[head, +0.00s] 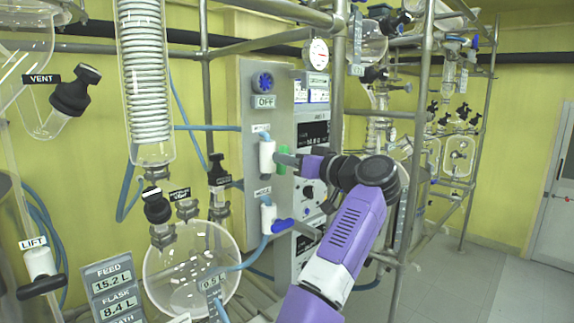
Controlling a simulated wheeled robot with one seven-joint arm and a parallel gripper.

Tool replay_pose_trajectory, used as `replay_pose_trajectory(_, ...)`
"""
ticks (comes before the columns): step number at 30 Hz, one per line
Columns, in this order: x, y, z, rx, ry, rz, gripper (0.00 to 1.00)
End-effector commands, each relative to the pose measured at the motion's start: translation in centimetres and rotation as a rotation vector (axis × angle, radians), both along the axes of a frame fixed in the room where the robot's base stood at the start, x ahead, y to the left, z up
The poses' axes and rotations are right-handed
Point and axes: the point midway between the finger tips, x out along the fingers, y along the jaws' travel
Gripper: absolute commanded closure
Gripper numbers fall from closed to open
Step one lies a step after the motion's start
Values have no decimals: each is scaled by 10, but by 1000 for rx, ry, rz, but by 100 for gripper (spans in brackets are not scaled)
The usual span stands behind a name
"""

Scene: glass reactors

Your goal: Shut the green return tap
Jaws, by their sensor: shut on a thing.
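The green return tap (283,162) is on the front of the grey panel, beside a white valve body (267,157). Its green handle stands about upright. My gripper (284,159) reaches in from the right and is shut on the green handle. The fingers cover part of the handle. Below it is a second white valve body (268,219) with a blue handle (283,226) lying sideways, apart from my gripper.
A blue knob (265,82) above an OFF label sits higher on the panel. Glass vessels, a coil condenser (145,80) and blue hoses crowd the left. A metal frame post (412,150) stands close right of my arm. Open floor lies at the right.

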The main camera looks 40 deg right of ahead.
Motion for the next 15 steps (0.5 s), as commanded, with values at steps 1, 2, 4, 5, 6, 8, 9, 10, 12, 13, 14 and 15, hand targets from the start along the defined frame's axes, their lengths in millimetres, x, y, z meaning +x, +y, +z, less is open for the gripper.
replay_pose_trajectory(1,-1,-2,-6,25,4,-4,100)
replay_pose_trajectory(2,-1,-2,-6,44,4,-4,100)
replay_pose_trajectory(4,-1,-2,-5,95,5,-3,100)
replay_pose_trajectory(5,-1,-3,-5,118,7,-4,100)
replay_pose_trajectory(6,-1,-2,-4,151,8,-2,100)
replay_pose_trajectory(8,-1,-3,-3,203,9,-3,100)
replay_pose_trajectory(9,0,-3,-2,240,10,-3,100)
replay_pose_trajectory(10,0,-3,-2,268,11,-3,100)
replay_pose_trajectory(12,0,-3,-1,336,13,-2,100)
replay_pose_trajectory(13,0,-3,0,365,14,-1,100)
replay_pose_trajectory(14,0,-3,0,393,15,-1,100)
replay_pose_trajectory(15,0,-3,0,432,16,-1,100)
